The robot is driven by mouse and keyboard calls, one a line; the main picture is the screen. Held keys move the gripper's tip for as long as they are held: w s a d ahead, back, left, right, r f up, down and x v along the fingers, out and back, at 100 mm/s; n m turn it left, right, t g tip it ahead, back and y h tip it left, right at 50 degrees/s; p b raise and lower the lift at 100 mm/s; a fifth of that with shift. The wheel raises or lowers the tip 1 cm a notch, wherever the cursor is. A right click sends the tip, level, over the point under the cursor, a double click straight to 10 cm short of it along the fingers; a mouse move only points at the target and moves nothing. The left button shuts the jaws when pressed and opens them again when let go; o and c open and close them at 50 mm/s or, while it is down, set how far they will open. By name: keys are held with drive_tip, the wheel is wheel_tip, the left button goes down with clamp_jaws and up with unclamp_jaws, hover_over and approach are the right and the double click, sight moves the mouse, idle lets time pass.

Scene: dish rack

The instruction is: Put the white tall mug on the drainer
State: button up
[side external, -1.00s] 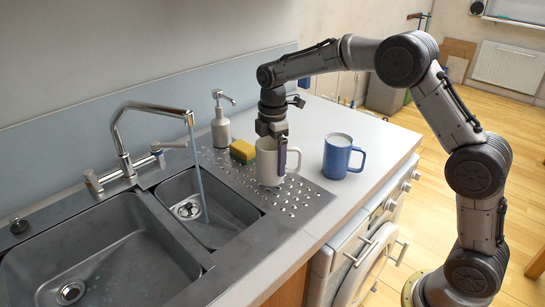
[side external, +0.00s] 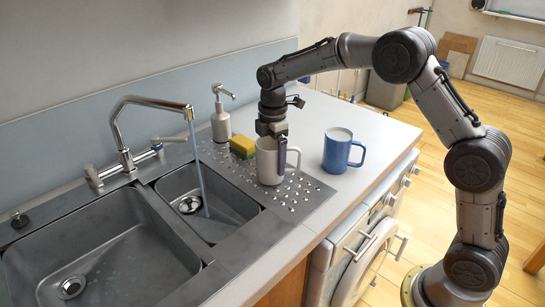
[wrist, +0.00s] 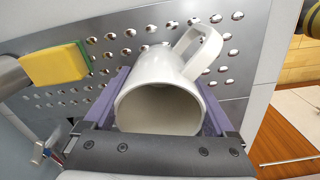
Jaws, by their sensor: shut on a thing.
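The white tall mug (side external: 268,163) is upright at the drainer (side external: 312,197), the perforated metal plate right of the sinks. Its base appears to be on or just above the plate; I cannot tell which. My gripper (side external: 279,150) is over the mug from above, its fingers shut on the mug's sides. In the wrist view the mug (wrist: 158,90) sits between the two purple fingers of my gripper (wrist: 160,105), with its open mouth toward the camera and its handle at the upper right. The drainer's raised dots (wrist: 92,40) show behind it.
A yellow and green sponge (side external: 243,147) lies close left of the mug, with a soap dispenser (side external: 221,121) behind it. A blue mug (side external: 337,152) stands on the counter to the right. Two sink basins (side external: 100,255), a tall tap (side external: 122,140) and running water are at the left.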

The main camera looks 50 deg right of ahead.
drive_tip(key=shift+f, duration=0.15)
drive_tip(key=o, duration=1.4)
drive_tip(key=shift+f, duration=0.1)
wheel_tip(320, 180, up, 14)
drive_tip(key=shift+c, duration=0.3)
clamp_jaws()
idle(0.5)
